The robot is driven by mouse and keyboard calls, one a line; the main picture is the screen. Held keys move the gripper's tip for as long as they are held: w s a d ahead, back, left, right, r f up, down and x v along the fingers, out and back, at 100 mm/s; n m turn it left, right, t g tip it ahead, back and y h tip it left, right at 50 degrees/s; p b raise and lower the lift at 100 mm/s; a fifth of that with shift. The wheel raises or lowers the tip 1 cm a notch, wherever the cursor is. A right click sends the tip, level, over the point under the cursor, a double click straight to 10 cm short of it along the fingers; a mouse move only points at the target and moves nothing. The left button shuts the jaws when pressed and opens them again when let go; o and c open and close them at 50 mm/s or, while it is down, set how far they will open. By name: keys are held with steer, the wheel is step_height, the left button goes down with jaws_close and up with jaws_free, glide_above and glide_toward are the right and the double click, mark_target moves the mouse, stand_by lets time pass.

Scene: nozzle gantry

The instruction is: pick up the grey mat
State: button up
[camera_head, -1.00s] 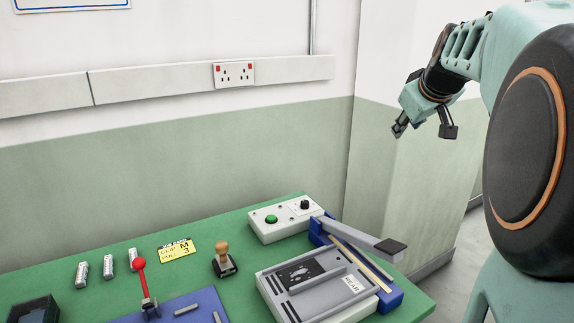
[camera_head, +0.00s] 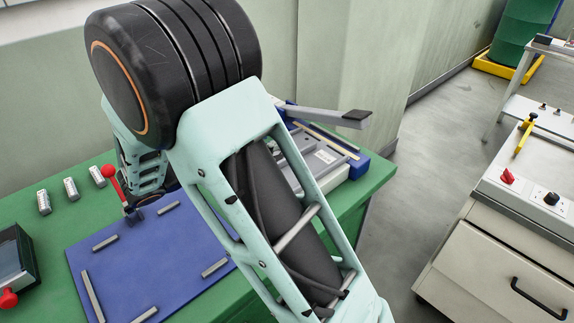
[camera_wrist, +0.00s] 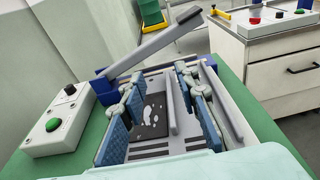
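No plain grey mat is clear. The nearest match is a flat grey plate with a black, white-marked panel, on the blue-framed press at the table's right end. In the wrist view the plate (camera_wrist: 184,112) lies ahead, framed between the fingers of my gripper (camera_wrist: 160,90). The fingers stand well apart with blue pads, and nothing is held. Contact with the plate cannot be told. In the head view the plate (camera_head: 303,143) is partly hidden by my arm, and the gripper's fingers cannot be made out.
The press's grey lever (camera_wrist: 152,47) rises beyond the plate. A control box (camera_wrist: 58,124) with a green button stands left of it. In the head view, a blue mat (camera_head: 140,260) bears several grey bars, beside a red-knobbed lever (camera_head: 109,171). A cabinet (camera_head: 500,240) stands right, across open floor.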

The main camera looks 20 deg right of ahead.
step_height(320, 180, down, 8)
steer(key=shift+w+f+b, duration=0.1)
steer(key=shift+b, duration=0.45)
steer(key=shift+x, duration=3.7)
steer(key=shift+r, duration=0.25)
jaws_close()
